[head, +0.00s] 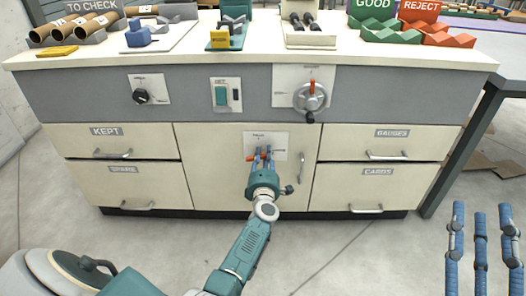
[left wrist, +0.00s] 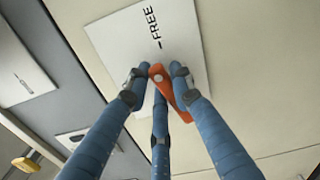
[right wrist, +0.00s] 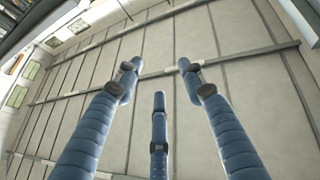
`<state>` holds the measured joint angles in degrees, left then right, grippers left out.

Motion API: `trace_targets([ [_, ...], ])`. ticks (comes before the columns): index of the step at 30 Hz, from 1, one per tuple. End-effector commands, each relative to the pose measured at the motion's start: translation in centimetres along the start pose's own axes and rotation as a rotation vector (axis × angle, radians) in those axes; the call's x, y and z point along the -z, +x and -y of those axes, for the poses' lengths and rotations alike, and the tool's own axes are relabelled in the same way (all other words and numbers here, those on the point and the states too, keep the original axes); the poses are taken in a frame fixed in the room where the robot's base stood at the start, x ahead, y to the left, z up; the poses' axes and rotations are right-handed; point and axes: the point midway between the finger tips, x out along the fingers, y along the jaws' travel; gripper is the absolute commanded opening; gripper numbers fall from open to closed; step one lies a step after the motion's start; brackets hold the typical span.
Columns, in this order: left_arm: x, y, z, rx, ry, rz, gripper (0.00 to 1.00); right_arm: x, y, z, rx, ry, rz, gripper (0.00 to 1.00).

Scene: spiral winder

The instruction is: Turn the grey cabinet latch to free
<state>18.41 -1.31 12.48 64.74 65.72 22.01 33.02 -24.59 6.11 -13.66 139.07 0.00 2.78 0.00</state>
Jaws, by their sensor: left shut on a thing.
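The latch has an orange handle (left wrist: 180,95) on a pale plate (head: 280,141) on the middle cabinet door (head: 225,185). A FREE label with a short mark shows on this plate (left wrist: 185,40) in the left wrist view. My left gripper (head: 264,155) is at the latch, its blue fingers shut around the handle; the left wrist view shows the fingers (left wrist: 155,80) on both sides of it. Part of the handle is hidden by the fingers in the head view. My right gripper (head: 481,212) is open and empty at the lower right, away from the cabinet.
A vertical door handle (head: 301,168) stands right of the latch. Drawers labelled KEPT (head: 106,132), SPARE, GAUGES and CARDS flank the door. A crank wheel (head: 311,97), a knob (head: 141,96) and a green switch (head: 221,95) sit above. The floor in front is clear.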

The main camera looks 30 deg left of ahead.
Motion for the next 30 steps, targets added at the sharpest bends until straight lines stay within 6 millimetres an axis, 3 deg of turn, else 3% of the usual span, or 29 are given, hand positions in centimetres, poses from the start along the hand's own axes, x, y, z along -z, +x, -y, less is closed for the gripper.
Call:
trace_targets([
  [6, -0.4, -0.1, 0.6, 0.008, 0.132, 0.007, 0.00, -3.5, -0.3, -0.5, -0.008, -0.006, 0.161, 0.40],
  [12, -0.4, -0.2, 0.9, 0.008, 0.202, 0.007, 0.00, -5.3, -0.8, -0.7, -0.013, -0.009, 0.244, 0.40],
  [30, -0.3, -0.2, 1.1, 0.009, 0.233, 0.006, 0.00, -6.2, -1.1, -0.8, -0.015, -0.010, 0.283, 0.40],
])
